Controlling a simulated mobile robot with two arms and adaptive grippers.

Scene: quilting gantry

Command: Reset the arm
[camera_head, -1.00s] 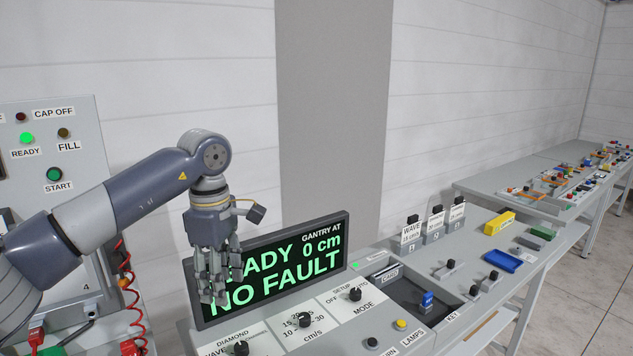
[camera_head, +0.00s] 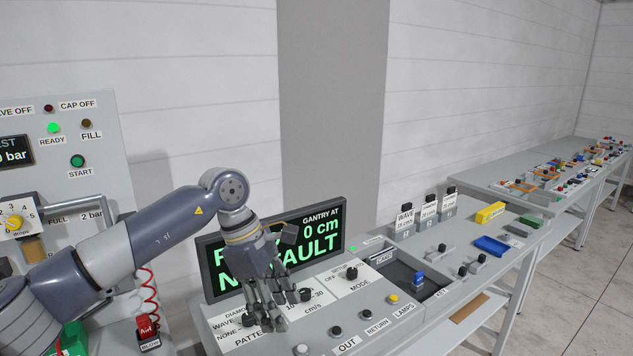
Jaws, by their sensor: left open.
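My left arm (camera_head: 165,235) comes in from the left and bends down at its wrist joint. My left gripper (camera_head: 272,312) points downward over the front-left part of the control panel, in front of the display (camera_head: 330,236). Its fingers are apart and I see nothing held between them. It covers part of the pattern and speed labels; whether the fingertips touch the panel I cannot tell. The display shows green text with "NO FAULT" partly hidden and "0 cm". My right gripper is not in view.
The panel holds a mode knob (camera_head: 351,272), a yellow lamps button (camera_head: 393,298) and a blue key (camera_head: 418,278). Upright cards (camera_head: 405,222), a yellow block (camera_head: 490,212) and a blue tray (camera_head: 491,245) stand further right. A grey cabinet (camera_head: 110,130) with a green ready light stands left.

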